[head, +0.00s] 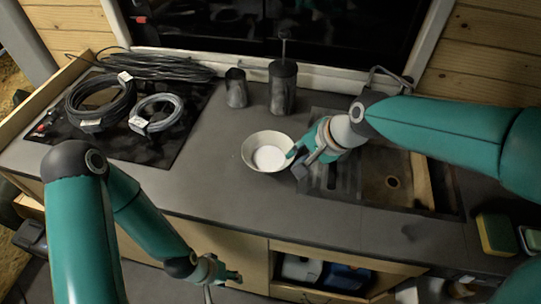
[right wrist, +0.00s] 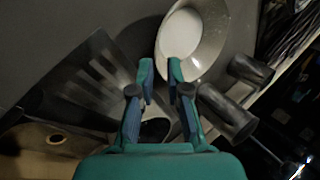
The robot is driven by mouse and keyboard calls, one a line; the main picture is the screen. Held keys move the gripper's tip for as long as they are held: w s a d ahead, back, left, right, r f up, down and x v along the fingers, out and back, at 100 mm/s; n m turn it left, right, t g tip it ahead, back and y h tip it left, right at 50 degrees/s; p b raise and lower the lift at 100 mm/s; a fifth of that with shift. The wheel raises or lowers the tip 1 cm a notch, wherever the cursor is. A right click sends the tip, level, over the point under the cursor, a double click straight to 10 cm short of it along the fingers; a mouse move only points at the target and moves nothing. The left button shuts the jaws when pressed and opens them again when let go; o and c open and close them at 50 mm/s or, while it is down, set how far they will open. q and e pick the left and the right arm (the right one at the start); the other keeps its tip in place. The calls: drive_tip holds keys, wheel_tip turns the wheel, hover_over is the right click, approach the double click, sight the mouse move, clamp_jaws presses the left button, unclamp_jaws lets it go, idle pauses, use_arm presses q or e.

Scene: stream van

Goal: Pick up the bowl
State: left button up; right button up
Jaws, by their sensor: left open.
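A round, pale bowl (head: 252,143) with a white inside stands upright on the dark grey counter. My right gripper (head: 295,163) is at the bowl's right side, with its fingertips by the rim. In the right wrist view the bowl (right wrist: 208,62) lies just ahead of the right gripper (right wrist: 161,70). Its fingers are apart, one overlapping the bowl's inside and the other outside the near rim; contact cannot be told. My left gripper (head: 228,278) is open and empty, low in front of the counter's cabinets.
Two dark canisters (head: 283,88) stand behind the bowl. Coiled cables (head: 97,103) lie on a black panel at the left. A sink (head: 393,182) with a slotted drainer is to the right, and a yellow-green sponge (head: 496,234) is at far right. The counter left of the bowl is clear.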

sight(285, 164)
drive_tip(key=shift+p+x, duration=0.6)
drive_tip(key=shift+x, duration=2.9)
clamp_jaws()
